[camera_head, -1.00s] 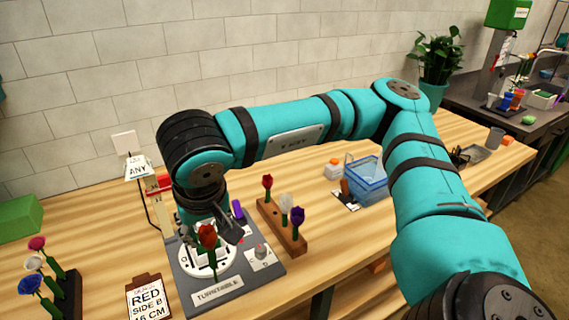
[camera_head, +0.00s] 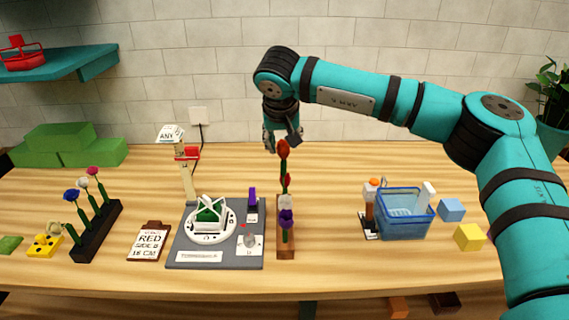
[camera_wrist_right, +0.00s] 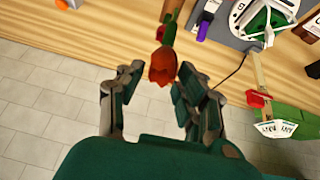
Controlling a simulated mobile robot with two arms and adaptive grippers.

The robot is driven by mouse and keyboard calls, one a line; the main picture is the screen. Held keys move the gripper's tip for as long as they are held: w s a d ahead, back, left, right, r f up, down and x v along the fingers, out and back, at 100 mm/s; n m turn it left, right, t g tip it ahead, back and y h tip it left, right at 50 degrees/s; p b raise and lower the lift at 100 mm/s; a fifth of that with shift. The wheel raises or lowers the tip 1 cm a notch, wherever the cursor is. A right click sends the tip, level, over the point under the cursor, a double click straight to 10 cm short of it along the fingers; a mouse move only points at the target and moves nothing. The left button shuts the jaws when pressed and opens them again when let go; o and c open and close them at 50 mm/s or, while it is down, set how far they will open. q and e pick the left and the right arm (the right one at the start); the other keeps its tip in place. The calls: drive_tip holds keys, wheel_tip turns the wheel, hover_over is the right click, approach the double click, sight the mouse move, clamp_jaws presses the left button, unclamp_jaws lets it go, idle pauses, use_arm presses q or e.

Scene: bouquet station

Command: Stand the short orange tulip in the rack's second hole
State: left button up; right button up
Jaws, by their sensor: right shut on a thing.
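My right gripper (camera_head: 282,138) is shut on an orange-red tulip (camera_head: 284,150), held bloom up above the table. The bloom also shows between the fingers in the right wrist view (camera_wrist_right: 163,66). The tulip appears above the far end of a brown wooden rack (camera_head: 286,247). In that rack stand a red flower (camera_head: 286,180), a white one (camera_head: 287,201) and a purple one (camera_head: 286,218), in line. The held stem's lower end is hard to tell from the red flower behind or below it. The rack's holes are hidden. My left gripper is not in view.
A turntable (camera_head: 182,249) on a grey base stands left of the wooden rack. A black rack (camera_head: 84,249) with blue, white and pink flowers is farther left, past an order card (camera_head: 149,242). A blue basket (camera_head: 403,228) stands to the right. Table between rack and basket is clear.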

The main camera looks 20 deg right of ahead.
sight(283, 172)
drive_tip(key=shift+w+d+f+b, duration=0.15)
drive_tip(key=shift+w+f+b, duration=0.35)
drive_tip(key=shift+w+f, duration=0.55)
drive_tip(key=f, duration=0.1)
drive_tip(key=f+b, duration=0.1)
drive_tip(key=f, duration=0.1)
drive_tip(key=f+b, duration=0.1)
drive_tip(key=f, duration=0.1)
drive_tip(key=shift+w+d+f, duration=0.2)
drive_tip(key=shift+w+d, duration=0.1)
drive_tip(key=shift+w, duration=0.05)
drive_tip(key=shift+f, duration=0.5)
drive_tip(key=shift+f+b, duration=0.85)
drive_tip(key=shift+f, duration=0.2)
drive_tip(key=shift+r, duration=0.15)
drive_tip(key=shift+s, duration=0.1)
drive_tip(key=shift+a+f, duration=0.1)
drive_tip(key=shift+f, duration=0.25)
